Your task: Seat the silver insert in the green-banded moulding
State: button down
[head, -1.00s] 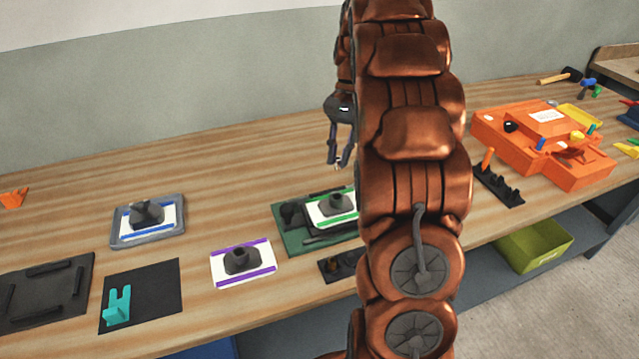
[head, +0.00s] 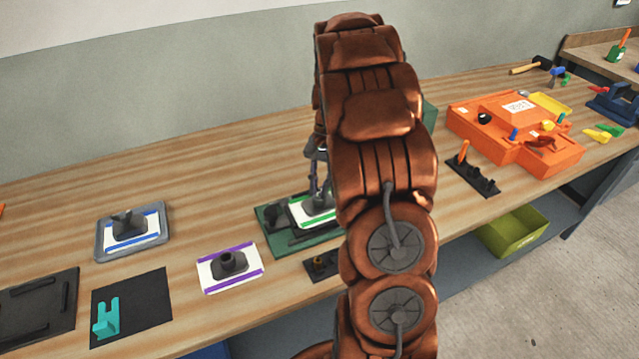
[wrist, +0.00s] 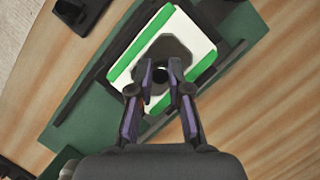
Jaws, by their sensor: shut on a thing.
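The green-banded moulding (head: 301,213) is a white plate with two green bands and a dark raised boss, lying in a green fixture (head: 271,241). It also shows in the wrist view (wrist: 187,27). My gripper (wrist: 160,76) has its fingertips directly over the boss, close together around a small piece. In the head view my gripper (head: 319,196) is low at the moulding, partly hidden by my arm. The silver insert is mostly hidden between the fingertips; I cannot tell whether it is in the boss's hole or just above it.
A purple-banded moulding (head: 231,268) and a blue-banded one in a grey tray (head: 103,250) lie to the left. A teal piece (head: 106,318) stands on a black mat. An orange fixture (head: 480,137) is at the right. The wood behind the mouldings is clear.

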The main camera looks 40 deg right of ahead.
jog(key=shift+s+f, duration=0.1)
jog(key=shift+f, duration=0.2)
jog(key=shift+s+f+b, duration=0.1)
jog(key=shift+f+b, duration=0.25)
jog(key=shift+f, duration=0.05)
jog(key=shift+s+a+f, duration=0.1)
jog(key=shift+s+f, duration=0.05)
jog(key=shift+s, duration=0.05)
jog(key=c, duration=1.3)
grip_release()
jog(key=shift+f, duration=0.15)
jog(key=shift+o, duration=0.9)
jog(key=shift+w+f, duration=0.2)
jog(key=shift+w+r, duration=0.1)
jog(key=shift+r, duration=0.3)
jog(key=shift+w+r, duration=0.1)
jog(key=shift+r, duration=0.15)
